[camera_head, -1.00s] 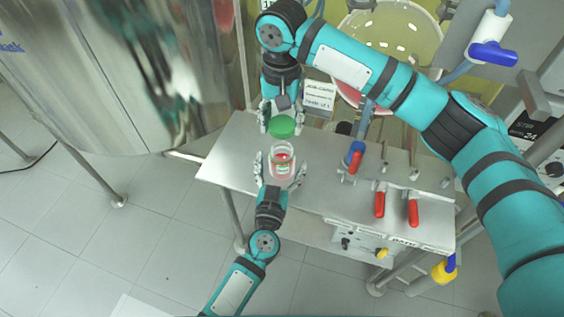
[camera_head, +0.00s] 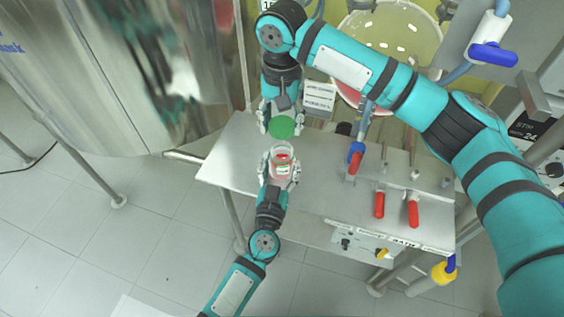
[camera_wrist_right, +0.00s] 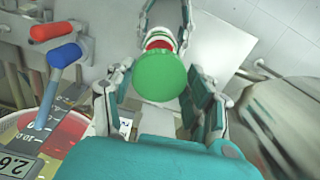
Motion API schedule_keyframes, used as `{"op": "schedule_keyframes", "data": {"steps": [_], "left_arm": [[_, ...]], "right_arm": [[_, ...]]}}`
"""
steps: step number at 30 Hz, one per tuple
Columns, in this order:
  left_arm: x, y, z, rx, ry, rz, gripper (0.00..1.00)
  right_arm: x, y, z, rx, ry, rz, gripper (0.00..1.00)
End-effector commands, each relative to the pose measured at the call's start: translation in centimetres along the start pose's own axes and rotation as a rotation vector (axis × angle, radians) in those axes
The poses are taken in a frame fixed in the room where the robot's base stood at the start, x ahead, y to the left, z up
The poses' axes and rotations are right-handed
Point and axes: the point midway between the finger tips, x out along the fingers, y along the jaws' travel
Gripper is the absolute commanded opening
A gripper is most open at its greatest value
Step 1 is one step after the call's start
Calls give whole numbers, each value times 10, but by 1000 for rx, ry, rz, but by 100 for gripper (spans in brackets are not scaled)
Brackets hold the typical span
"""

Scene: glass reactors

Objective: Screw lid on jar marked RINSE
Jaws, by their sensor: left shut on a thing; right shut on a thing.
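A clear glass jar (camera_head: 281,150) with red contents and a small label stands upright at the bench's front edge; the label is too small to read. My left gripper (camera_head: 280,172) is shut on the jar from the front. The green lid (camera_head: 281,127) is held level by my right gripper (camera_head: 282,121), just behind and apart from the jar's mouth in the head view. In the right wrist view the lid (camera_wrist_right: 160,75) lies between my right fingers and covers much of the jar (camera_wrist_right: 160,43).
The steel bench (camera_head: 225,160) is bare left of the jar. A large steel vessel (camera_head: 150,70) is at the left, a round basin (camera_head: 425,40) behind.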

Motion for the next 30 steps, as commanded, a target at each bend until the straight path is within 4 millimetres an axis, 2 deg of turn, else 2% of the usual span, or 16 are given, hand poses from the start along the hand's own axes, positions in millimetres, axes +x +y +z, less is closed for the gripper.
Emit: {"op": "schedule_keyframes", "data": {"steps": [4,13,30], "left_arm": [[0,0,0,1,0,0,1],[0,0,0,1,-1,0,1],[0,0,0,1,-1,0,1]], "right_arm": [[9,0,0,1,-2,1,41],[49,0,1,0,-1,2,41],[52,0,1,0,1,1,41]]}}
